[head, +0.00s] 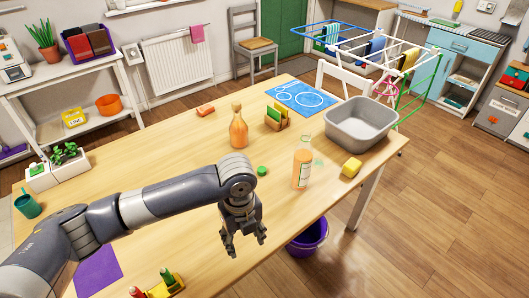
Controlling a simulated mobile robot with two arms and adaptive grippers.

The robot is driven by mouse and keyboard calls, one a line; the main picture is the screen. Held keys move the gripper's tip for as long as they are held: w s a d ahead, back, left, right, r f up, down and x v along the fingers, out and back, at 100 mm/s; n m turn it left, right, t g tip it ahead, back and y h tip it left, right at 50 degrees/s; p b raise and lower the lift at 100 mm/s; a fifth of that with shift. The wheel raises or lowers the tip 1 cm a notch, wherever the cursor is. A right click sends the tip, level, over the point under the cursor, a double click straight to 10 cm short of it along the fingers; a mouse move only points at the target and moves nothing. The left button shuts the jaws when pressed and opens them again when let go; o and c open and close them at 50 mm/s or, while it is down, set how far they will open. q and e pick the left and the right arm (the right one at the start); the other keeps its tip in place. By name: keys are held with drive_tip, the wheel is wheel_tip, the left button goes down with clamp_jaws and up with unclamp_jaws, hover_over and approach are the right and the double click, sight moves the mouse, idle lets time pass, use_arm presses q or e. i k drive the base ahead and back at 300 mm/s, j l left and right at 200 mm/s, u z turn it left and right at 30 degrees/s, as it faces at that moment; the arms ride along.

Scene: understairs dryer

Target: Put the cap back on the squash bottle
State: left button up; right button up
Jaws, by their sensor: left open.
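A clear bottle with orange liquid and a pale label (302,166) stands upright on the wooden table; no cap shows on its neck. A small green cap (262,170) lies on the table to its left. A second, rounder orange bottle (238,130) stands upright farther back; its top is too small to make out. My left gripper (245,246) is open and empty, pointing down near the table's front edge, nearer the camera than the green cap and apart from it. My right gripper is not in view.
A holder with sponges (277,119), a blue mat (301,97) and an orange block (206,110) lie farther back. A purple bucket (308,238) is on the floor.

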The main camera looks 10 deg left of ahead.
sight(303, 153)
drive_tip(key=i, duration=1.2)
